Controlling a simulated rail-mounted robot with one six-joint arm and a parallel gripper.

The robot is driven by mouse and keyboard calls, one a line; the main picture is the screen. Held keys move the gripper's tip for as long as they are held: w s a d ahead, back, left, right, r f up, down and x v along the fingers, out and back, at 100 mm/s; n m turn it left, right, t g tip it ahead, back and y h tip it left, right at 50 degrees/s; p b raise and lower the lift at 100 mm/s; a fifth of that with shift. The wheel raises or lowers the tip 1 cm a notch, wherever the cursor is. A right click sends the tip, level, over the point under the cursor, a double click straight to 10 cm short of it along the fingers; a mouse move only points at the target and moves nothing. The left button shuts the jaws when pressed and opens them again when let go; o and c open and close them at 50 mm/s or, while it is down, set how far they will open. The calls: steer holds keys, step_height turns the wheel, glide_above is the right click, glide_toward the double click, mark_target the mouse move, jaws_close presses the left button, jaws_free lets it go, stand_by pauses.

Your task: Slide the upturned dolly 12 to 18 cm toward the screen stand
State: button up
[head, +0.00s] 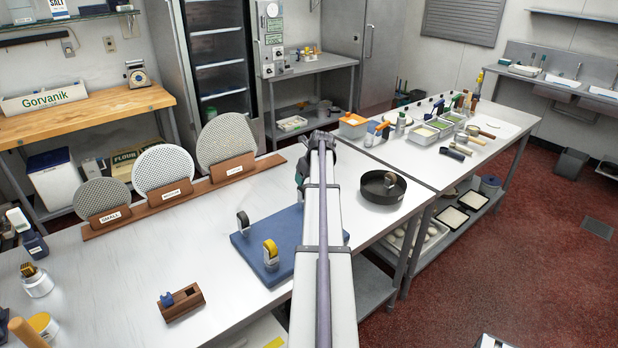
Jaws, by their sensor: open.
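The upturned dolly (262,275) is a blue board lying on the steel table with its casters up. One grey caster (243,223) and one yellow caster (271,255) show. My arm crosses in front of the board's right part and hides it. The screen stand (185,193) is a long brown wooden base holding three round mesh screens, behind and left of the dolly. Bare table lies between them. My arm reaches out over the table past the dolly. My gripper's fingers are hidden behind my arm, so any contact with the dolly cannot be seen.
A dark round pan (383,187) stands right of my arm. A small brown wooden holder with a blue piece (181,300) sits at the front left of the dolly. Jars and bottles (36,280) line the left edge. Tubs and tools (440,130) fill the right-hand table.

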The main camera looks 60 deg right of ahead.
mark_target(304, 186)
steer(key=b+x, duration=0.7)
steer(key=x, duration=0.2)
steer(key=shift+w+f+b, duration=0.1)
steer(key=shift+f+b, duration=0.1)
steer(key=shift+b, duration=0.1)
steer(key=shift+r, duration=0.1)
jaws_close()
